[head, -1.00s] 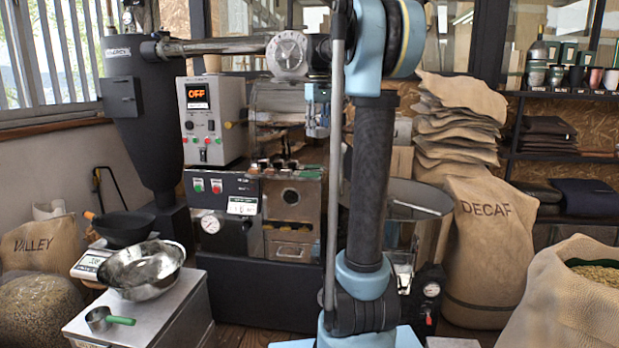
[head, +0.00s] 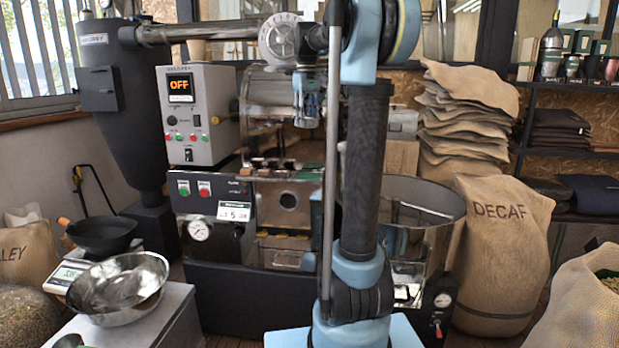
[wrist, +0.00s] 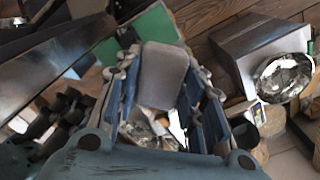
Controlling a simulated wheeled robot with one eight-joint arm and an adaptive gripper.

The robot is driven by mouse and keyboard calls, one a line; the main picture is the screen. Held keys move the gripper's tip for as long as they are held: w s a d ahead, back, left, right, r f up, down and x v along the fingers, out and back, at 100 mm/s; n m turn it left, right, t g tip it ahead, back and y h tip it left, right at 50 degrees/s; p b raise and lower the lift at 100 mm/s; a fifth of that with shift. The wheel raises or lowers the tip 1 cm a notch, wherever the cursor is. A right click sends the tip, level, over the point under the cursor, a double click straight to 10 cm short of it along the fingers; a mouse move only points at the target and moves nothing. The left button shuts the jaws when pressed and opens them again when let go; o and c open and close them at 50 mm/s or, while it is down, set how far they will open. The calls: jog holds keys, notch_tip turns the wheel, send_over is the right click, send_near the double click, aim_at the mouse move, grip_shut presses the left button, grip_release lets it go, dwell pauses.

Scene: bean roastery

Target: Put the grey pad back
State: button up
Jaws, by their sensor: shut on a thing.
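In the wrist view, the grey pad (wrist: 160,76) is a flat, rounded piece between the fingertips of my gripper (wrist: 163,72). My gripper is shut on it, with blue finger linings on both sides. Open space and blurred clutter show below the pad, between the fingers. In the head view my arm stands in front of the roasting machine (head: 250,272), and I cannot make out the pad there. I cannot tell which spot the pad belongs to.
A steel bowl (head: 117,287) sits on a metal box at the left, near a scale (head: 66,274) and a black pan (head: 102,235). A round cooling bin (head: 433,205) is right of my arm. Sacks, including the DECAF sack (head: 503,265), stand at the right.

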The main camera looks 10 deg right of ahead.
aim_at(309, 176)
jog(key=shift+d, duration=0.45)
jog(key=shift+f, duration=0.3)
notch_tip(309, 176, down, 17)
jog(key=shift+f, duration=0.2)
jog(key=o, duration=1)
